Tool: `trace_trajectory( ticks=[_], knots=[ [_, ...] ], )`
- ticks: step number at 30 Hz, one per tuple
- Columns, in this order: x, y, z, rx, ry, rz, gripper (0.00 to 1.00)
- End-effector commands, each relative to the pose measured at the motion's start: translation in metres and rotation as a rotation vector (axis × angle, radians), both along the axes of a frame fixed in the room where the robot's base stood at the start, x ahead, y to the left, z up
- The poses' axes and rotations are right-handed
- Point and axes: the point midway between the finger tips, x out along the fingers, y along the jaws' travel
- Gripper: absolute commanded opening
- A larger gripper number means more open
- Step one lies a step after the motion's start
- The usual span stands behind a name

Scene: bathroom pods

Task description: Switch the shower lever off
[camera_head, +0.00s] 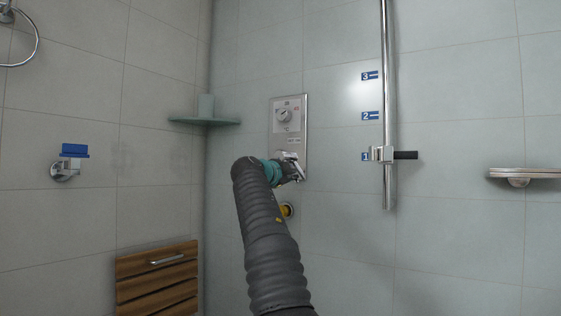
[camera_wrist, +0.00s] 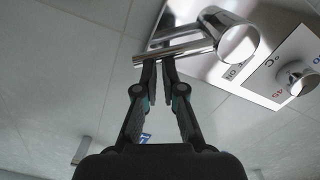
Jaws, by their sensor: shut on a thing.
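The shower lever (camera_wrist: 192,47) is a chrome bar with a round chrome hub, mounted on the metal shower panel (camera_head: 276,140). My gripper (camera_wrist: 164,60) is at the lever in the wrist view, with its narrow fingers closed together on the bar, left of the hub. In the head view my gripper (camera_head: 293,168) is at the lower part of the panel and hides most of the lever. The round temperature knob (camera_head: 283,115) sits higher on the panel, and it also shows in the wrist view (camera_wrist: 298,78).
A vertical rail (camera_head: 387,90) with a black-handled holder stands right of the panel. A green corner shelf (camera_head: 205,121) is to the left. A slatted wooden seat (camera_head: 157,283) is on the left wall. A shelf (camera_head: 525,173) is at far right.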

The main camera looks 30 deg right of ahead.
Motion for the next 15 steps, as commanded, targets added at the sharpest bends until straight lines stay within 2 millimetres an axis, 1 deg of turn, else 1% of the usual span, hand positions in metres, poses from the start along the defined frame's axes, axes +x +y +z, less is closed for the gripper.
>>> trace_trajectory(
  ticks=[1,15],
  knots=[
    [0.0031,-0.0061,-0.004,-0.003,0.006,-0.003,0.0],
    [0.0055,-0.0112,-0.0079,0.001,0.008,-0.006,0.0]
  ],
)
